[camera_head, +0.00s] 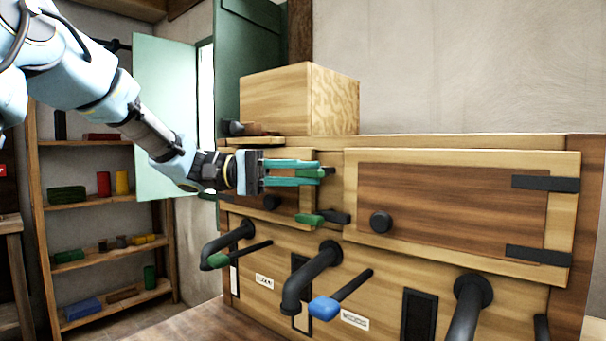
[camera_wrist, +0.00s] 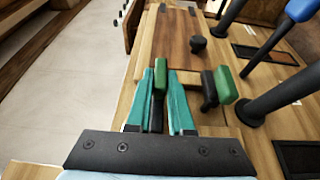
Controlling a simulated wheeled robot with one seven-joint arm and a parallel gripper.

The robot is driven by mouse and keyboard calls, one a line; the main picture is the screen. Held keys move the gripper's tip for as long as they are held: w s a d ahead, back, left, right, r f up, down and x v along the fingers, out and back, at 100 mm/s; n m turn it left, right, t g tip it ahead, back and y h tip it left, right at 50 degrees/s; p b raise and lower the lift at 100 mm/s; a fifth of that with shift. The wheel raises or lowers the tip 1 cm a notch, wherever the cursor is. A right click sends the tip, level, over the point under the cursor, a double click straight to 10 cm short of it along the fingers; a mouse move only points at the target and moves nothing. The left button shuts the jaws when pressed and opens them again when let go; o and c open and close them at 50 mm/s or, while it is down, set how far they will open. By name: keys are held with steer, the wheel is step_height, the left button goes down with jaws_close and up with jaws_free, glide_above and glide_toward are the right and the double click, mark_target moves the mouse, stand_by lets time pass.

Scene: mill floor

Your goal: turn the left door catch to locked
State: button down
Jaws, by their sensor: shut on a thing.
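My gripper (camera_head: 318,172) reaches in from the left and points right, level with the gap between two wooden doors. In the wrist view its teal fingers (camera_wrist: 160,88) are shut on the green handle of a door catch (camera_wrist: 160,74). The left door (camera_head: 288,203) is partly behind my gripper and looks closed.
The right door (camera_head: 440,205) is closed, with a round black knob (camera_head: 381,221). Black pipes with a green lever (camera_head: 218,260) and a blue lever (camera_head: 324,307) stick out below. A wooden box (camera_head: 280,98) stands on top. Shelves (camera_head: 100,203) stand at the left.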

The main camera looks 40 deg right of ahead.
steer(key=c, duration=0.8)
jaws_free()
steer(key=b+v, duration=0.1)
steer(key=v, duration=0.9)
steer(key=shift+w+a+b, duration=0.3)
steer(key=shift+b, duration=0.05)
